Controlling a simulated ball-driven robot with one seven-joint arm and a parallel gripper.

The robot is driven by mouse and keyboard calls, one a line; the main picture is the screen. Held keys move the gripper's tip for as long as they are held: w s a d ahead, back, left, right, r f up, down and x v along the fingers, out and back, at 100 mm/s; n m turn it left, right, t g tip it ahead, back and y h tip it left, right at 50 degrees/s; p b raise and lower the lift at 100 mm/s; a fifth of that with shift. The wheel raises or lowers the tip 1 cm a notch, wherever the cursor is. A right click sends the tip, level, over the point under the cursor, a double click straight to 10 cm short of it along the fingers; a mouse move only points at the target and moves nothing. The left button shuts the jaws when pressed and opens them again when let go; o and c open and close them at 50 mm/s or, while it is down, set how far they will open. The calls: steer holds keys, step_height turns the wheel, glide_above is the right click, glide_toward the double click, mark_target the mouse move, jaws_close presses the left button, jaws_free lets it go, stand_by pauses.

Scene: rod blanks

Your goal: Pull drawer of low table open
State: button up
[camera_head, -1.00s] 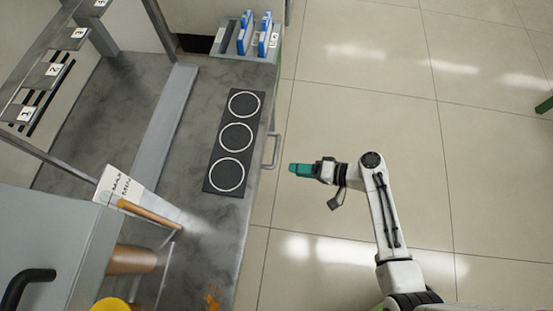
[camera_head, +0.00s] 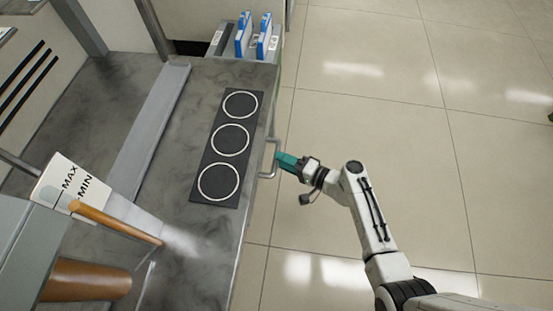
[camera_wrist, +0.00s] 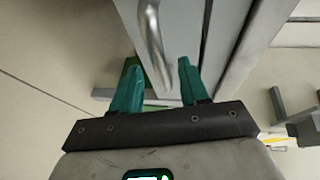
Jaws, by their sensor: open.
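The low table (camera_head: 205,225) has a grey mottled top. Its drawer handle (camera_head: 271,158) is a metal bar on the table's right side, beside the black mat. The handle also shows in the wrist view (camera_wrist: 152,35), at the top, ahead of my fingertips. My gripper (camera_head: 281,161) has teal fingers and points left at the handle, very close to it. In the wrist view my gripper (camera_wrist: 160,75) is open, with the handle lined up roughly between its two fingers. I cannot tell whether a finger touches the handle. The drawer front looks flush with the table.
A black mat (camera_head: 207,165) with three white rings lies on the table. Blue-and-white boxes (camera_head: 254,38) stand in a grey holder at the back. A MAX/MIN card (camera_head: 75,184) and a wooden rod (camera_head: 115,221) are at the left. The tiled floor (camera_head: 380,100) right of the table is clear.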

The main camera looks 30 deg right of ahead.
steer(key=shift+b+x, duration=0.35)
steer(key=shift+x, duration=1.35)
steer(key=shift+c, duration=0.3)
jaws_close()
